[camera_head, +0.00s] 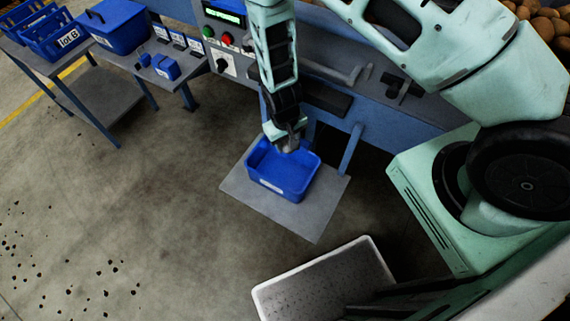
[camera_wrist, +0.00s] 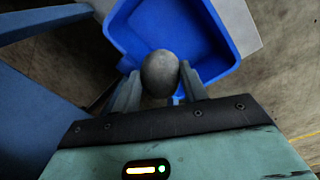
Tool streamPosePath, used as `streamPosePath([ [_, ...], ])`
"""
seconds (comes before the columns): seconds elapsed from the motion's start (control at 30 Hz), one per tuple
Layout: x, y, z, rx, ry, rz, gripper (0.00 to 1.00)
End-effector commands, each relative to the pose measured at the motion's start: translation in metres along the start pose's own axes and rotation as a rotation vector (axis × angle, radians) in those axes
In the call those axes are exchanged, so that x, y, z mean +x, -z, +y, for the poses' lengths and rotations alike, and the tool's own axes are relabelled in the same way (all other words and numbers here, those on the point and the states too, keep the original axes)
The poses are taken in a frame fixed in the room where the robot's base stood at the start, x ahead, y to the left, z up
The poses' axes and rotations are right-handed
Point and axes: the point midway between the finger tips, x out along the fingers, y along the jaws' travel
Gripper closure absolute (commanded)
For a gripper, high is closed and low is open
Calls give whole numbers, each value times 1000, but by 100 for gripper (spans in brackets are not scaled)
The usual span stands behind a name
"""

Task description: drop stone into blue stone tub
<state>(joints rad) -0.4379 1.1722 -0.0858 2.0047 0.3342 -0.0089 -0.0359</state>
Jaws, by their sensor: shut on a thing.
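The blue stone tub (camera_head: 290,185) stands on a grey plate on the floor in the head view, below the machine's front. It also shows in the wrist view (camera_wrist: 222,62), with its bare inside visible. My gripper (camera_head: 288,146) is over the tub's far edge, pointing down. In the wrist view my gripper (camera_wrist: 160,85) is shut on a rounded grey stone (camera_wrist: 160,72), held between the two fingertips. The stone appears against the tub's near side in that view. How high it is above the tub is hard to tell.
The grey plate (camera_head: 318,222) lies under the tub. A blue machine leg (camera_head: 351,150) stands close to the tub's right. The control panel (camera_head: 224,38) is behind. A table with blue bins (camera_head: 119,25) is at upper left. A pale tray (camera_head: 325,283) is in the foreground.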

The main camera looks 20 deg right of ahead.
Motion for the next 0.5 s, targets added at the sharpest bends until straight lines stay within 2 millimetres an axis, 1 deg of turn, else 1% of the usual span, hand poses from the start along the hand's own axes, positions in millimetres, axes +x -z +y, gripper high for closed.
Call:
streamPosePath([
  [0.03, 8, 0, 0, 0, 0, 0, 83],
  [0.3, 40, 0, -3, 0, 0, -1, 83],
  [0.4, 48, 0, -4, 1, 0, 0, 83],
  [0.5, 53, 0, -4, 1, 0, 0, 83],
])
